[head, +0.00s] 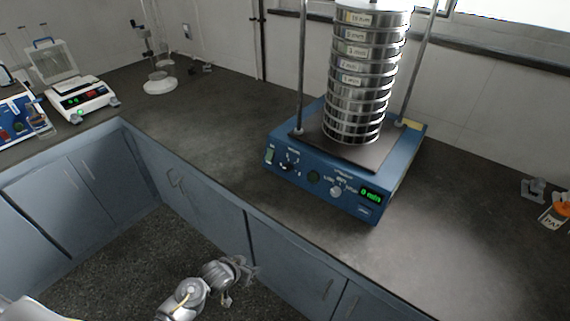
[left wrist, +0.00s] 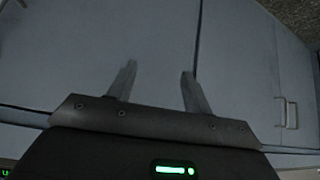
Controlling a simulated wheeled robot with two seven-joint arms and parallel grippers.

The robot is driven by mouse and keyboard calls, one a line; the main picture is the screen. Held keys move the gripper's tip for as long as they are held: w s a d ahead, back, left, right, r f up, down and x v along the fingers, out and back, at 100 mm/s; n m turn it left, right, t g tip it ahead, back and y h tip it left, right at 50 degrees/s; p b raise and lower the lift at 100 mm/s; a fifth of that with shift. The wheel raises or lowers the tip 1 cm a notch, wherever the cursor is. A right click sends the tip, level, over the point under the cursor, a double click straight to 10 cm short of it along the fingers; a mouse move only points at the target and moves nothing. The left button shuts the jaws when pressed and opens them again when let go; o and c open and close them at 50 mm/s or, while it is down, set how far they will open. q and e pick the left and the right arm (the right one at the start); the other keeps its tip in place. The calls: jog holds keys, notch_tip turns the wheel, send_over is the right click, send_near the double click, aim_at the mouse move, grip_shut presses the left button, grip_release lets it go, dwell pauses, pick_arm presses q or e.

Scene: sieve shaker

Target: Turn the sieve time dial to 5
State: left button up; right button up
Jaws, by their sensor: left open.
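The blue sieve shaker (head: 322,186) stands on the dark counter with a tall stack of metal sieves (head: 362,75) on its top plate. Its front panel has a black dial (head: 289,163) at the left and a light knob (head: 336,191) nearer the right. A green display (head: 371,195) reads what looks like 0 min. The dial markings are too small to read. My left gripper (head: 248,276) is low, in front of the cabinets and below the counter edge, away from the shaker. In the left wrist view its two fingers (left wrist: 155,85) are apart with nothing between them. My right gripper is not in view.
Blue-grey cabinets (head: 220,220) with handles lie under the counter (head: 230,135), whose front edge is between my left gripper and the shaker. A white balance (head: 82,98) and a stand (head: 160,84) are at the back left. Small items (head: 556,210) are at the right edge.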

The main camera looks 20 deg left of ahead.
pick_arm(q)
jog(key=w+d+r+t+h+p, duration=0.1)
jog(key=w+r, duration=0.2)
jog(key=r, duration=0.5)
jog(key=w+d+r+t, duration=0.1)
jog(key=w+r, duration=0.3)
jog(key=r, duration=0.4)
jog(key=m+t+h, duration=0.1)
jog(key=t+h, duration=0.2)
send_near(286, 167)
jog(key=p+x, duration=0.1)
jog(key=x, duration=0.6)
jog(key=shift+d+r, duration=0.1)
jog(key=shift+x, duration=0.8)
jog(key=shift+c, duration=0.3)
jog(key=c, duration=0.9)
jog(key=shift+m, duration=0.3)
